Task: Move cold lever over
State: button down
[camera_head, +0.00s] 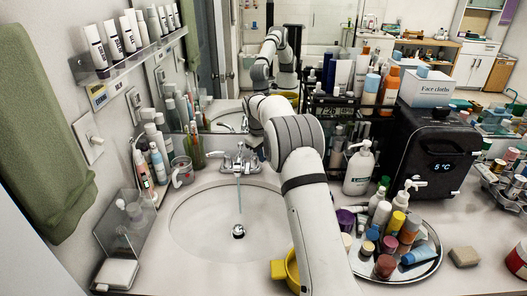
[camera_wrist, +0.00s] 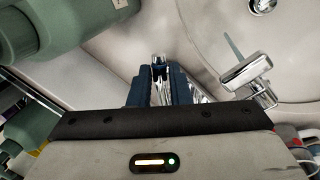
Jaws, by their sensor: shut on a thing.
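The chrome faucet (camera_head: 228,163) stands at the back of the white sink, with a thin stream of water (camera_head: 239,190) falling towards the drain. In the wrist view, the spout (camera_wrist: 246,71) and its stream are right of my fingers. My gripper (camera_wrist: 163,80) has dark blue fingers closed around a chrome lever (camera_wrist: 159,61), apparently the cold lever on the faucet's right side in the head view. No hot or cold mark is readable. The fingers hide part of the lever. In the head view my arm hides my gripper and that side of the faucet.
A white pump bottle (camera_head: 359,168) and a round tray (camera_head: 428,266) of small bottles stand right of my arm. A yellow bowl (camera_head: 278,270) is partly behind my arm. A glass mug (camera_head: 182,171) stands left. Large green cylindrical shapes (camera_wrist: 52,22) are close at the wrist view's upper left.

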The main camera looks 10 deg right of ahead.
jog(key=shift+s+a+r+m+p, duration=0.15)
jog(key=shift+a+m+p, duration=0.25)
jog(key=shift+m, duration=0.45)
jog(key=shift+s+a+r+m+p, duration=0.15)
jog(key=shift+a+m, duration=0.3)
jog(key=shift+m, duration=0.4)
jog(key=shift+f, duration=0.1)
jog(key=c, duration=1.3)
grip_release()
jog(key=shift+f+g, duration=0.1)
jog(key=shift+g, duration=0.2)
jog(key=shift+c, duration=0.2)
notch_tip(320, 180, up, 8)
jog(key=a, duration=0.1)
jog(key=shift+s+a+f+b, duration=0.2)
jog(key=shift+s+b, duration=0.05)
jog(key=shift+b, duration=0.05)
